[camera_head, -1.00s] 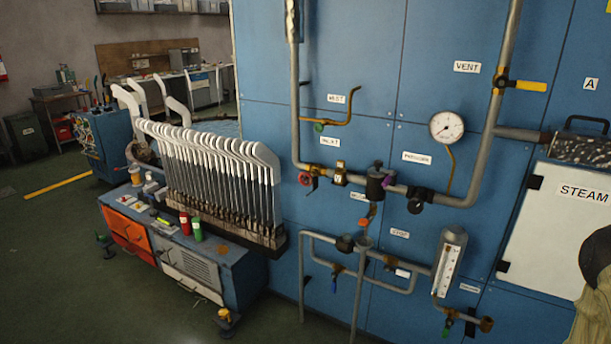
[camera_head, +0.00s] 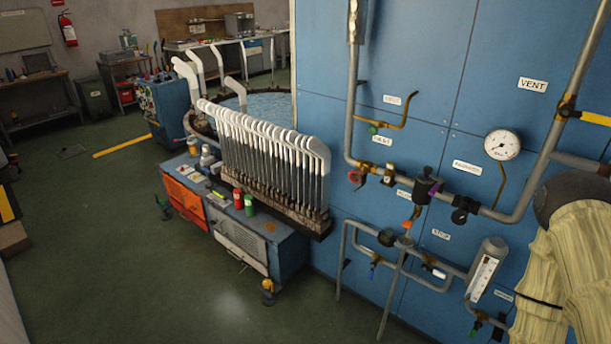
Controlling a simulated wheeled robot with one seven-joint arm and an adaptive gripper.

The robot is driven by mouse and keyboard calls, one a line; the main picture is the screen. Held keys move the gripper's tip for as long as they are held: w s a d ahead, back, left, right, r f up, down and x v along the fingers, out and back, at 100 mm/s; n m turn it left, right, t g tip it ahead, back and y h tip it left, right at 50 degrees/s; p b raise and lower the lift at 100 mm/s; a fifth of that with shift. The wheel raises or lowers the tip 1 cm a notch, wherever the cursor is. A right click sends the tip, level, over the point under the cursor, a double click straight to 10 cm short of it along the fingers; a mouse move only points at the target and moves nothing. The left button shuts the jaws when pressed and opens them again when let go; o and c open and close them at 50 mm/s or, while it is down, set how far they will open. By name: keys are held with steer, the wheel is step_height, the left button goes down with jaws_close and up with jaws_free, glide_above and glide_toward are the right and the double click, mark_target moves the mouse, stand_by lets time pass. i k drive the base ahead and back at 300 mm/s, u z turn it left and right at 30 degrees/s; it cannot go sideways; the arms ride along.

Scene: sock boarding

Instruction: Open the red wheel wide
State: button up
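A small pinkish-red wheel (camera_head: 355,177) sits at the left end of the horizontal valve pipe on the blue wall panel, just right of the row of white sock boards. It is small in view, and I cannot tell how far it is turned. An orange-red handle (camera_head: 408,224) hangs lower on the same pipework. My arm, in a pale yellow cover, shows at the right edge. My gripper is not in view.
The sock boards (camera_head: 270,150) stand on a blue cart (camera_head: 288,258) left of the wheel. A grey pipe (camera_head: 350,100), a round gauge (camera_head: 502,144) and lower pipes (camera_head: 343,262) are on the panel. The green floor (camera_head: 110,260) is clear at the left.

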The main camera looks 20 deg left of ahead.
mark_target(358, 174)
steer(key=u, duration=1.8)
steer(key=i, duration=3.6)
steer(key=z, duration=2.55)
